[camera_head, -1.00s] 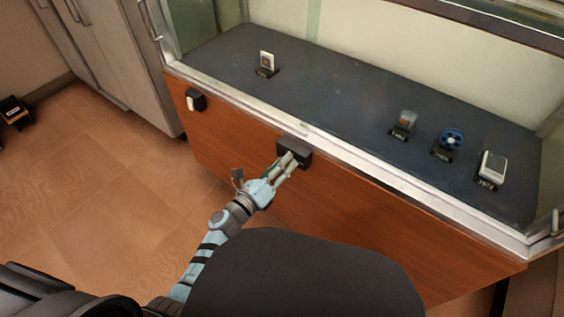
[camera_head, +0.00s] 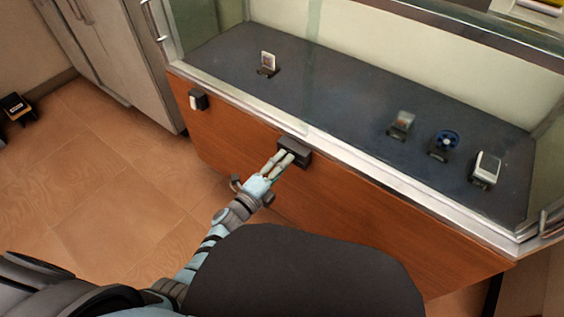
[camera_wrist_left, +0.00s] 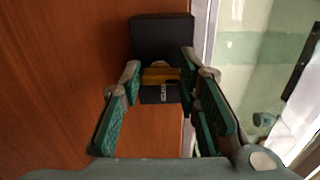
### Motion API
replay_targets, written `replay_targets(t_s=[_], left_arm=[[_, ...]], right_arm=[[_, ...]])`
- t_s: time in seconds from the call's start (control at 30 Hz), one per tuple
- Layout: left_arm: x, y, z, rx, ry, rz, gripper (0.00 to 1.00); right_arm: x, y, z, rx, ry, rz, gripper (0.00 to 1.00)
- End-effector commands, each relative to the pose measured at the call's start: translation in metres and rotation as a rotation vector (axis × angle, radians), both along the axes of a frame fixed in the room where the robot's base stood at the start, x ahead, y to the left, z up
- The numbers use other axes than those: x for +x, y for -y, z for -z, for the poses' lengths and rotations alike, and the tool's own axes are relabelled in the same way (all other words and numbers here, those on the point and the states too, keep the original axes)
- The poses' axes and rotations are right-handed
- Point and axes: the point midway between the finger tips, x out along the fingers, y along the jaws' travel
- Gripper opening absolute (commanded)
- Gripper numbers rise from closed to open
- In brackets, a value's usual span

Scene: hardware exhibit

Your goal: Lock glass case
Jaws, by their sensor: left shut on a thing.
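The glass case (camera_head: 330,137) stands in front of me, with a metal-framed lower edge above a brown wooden front panel. A dark lock box (camera_head: 296,147) is mounted on that panel, just under the frame; it also shows in the left wrist view (camera_wrist_left: 161,32). My left gripper (camera_head: 284,158) reaches up to the lock box. In the left wrist view its fingers (camera_wrist_left: 160,78) are closed on a small yellow key (camera_wrist_left: 158,75) at the lock box face. How deep the key sits is hidden. My right gripper is not in view.
A small black and white device (camera_head: 198,99) is fixed on the panel to the left. Several exhibits, including a blue wheel-like one (camera_head: 445,143), stand inside behind the glass. Grey cabinets (camera_head: 115,50) are at the left.

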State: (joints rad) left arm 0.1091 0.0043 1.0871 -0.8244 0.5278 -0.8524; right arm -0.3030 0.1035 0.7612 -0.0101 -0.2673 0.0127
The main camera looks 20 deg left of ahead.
Motion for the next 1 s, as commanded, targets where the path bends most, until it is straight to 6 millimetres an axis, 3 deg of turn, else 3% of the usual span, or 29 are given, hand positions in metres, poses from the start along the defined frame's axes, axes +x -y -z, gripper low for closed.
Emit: replay_targets(t_s=[0.63,0.67,0.73,0.77,1.0], left_arm=[[-0.0008,0.0003,0.0017,-0.050,-0.023,0.000,0.02],[-0.0008,0.0003,0.0016,-0.050,-0.023,0.000,0.35],[-0.0006,0.0002,0.0015,-0.049,-0.022,0.000,0.46],[-0.0005,0.0003,0.0014,-0.049,-0.022,0.000,0.50],[-0.0002,0.0001,0.0008,-0.049,-0.021,0.000,0.50]], right_arm=[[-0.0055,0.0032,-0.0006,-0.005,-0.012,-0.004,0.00],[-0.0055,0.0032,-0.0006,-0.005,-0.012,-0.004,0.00],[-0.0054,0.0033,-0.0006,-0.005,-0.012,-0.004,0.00],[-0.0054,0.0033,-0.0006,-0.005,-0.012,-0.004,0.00],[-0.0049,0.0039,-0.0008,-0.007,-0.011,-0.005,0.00]])
